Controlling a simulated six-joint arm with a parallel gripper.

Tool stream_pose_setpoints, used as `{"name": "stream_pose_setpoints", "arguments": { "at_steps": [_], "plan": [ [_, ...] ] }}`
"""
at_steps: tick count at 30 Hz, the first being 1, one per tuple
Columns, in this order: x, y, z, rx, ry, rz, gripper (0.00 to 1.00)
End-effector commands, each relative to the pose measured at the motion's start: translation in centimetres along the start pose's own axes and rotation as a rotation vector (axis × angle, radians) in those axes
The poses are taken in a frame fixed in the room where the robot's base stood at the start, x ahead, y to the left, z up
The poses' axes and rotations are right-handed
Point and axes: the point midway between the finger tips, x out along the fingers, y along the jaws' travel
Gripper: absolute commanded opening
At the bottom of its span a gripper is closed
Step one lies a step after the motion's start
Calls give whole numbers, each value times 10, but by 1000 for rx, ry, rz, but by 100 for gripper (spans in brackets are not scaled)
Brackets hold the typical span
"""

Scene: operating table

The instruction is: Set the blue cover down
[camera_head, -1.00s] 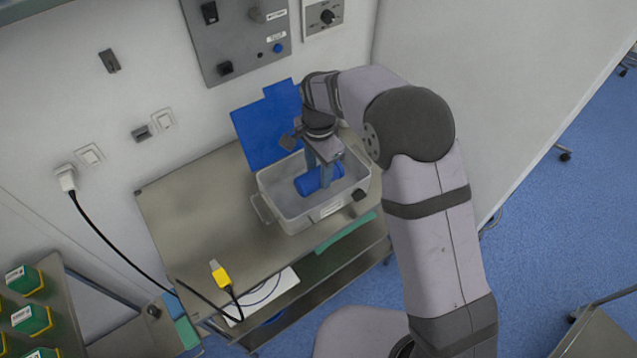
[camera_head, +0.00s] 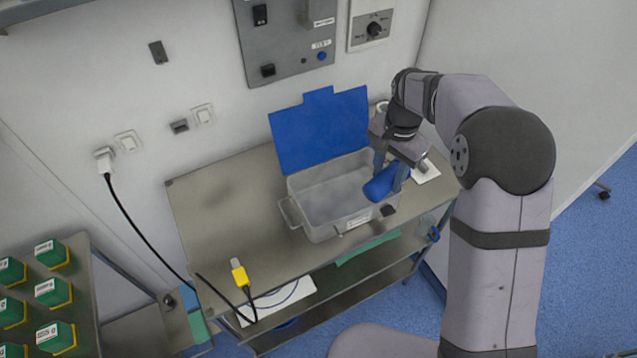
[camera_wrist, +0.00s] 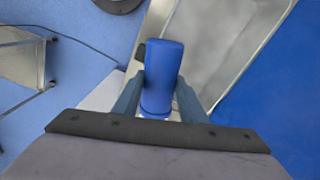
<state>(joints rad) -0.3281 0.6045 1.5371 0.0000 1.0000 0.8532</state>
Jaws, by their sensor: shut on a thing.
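My gripper (camera_head: 390,179) is shut on a blue, rounded cylindrical piece, the blue cover (camera_head: 380,187). It holds the cover at the right end of the grey box (camera_head: 318,230), with the cover overlapping the rim in the head view. I cannot tell whether they touch. In the wrist view the blue cover (camera_wrist: 162,70) stands between both fingers (camera_wrist: 160,100), and the box (camera_wrist: 215,45) lies to its right. The box looks empty where I see into it.
A flat blue panel (camera_head: 320,130) stands upright behind the box. The metal trolley top (camera_head: 220,205) is free left of the box. A yellow connector (camera_head: 239,274) with a black cable lies near the front edge. A white card (camera_head: 427,173) lies to the right.

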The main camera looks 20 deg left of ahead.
Motion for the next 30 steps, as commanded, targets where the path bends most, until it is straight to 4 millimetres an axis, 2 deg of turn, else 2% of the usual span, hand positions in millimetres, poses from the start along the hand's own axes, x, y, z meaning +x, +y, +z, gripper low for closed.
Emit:
{"name": "stream_pose_setpoints", "arguments": {
  "at_steps": [1, 7, 12, 15, 21, 30],
  "plan": [
    [0, 11, -10, -28, 0, 0, 17],
    [4, 52, -39, -185, 0, 0, 17],
    [21, 116, -50, -288, -2, 1, 17],
    [28, 143, -52, -342, -1, 0, 17],
    [38, 184, -50, -422, -2, 0, 17],
    [48, 224, -44, -502, -1, 0, 17]
  ]
}}
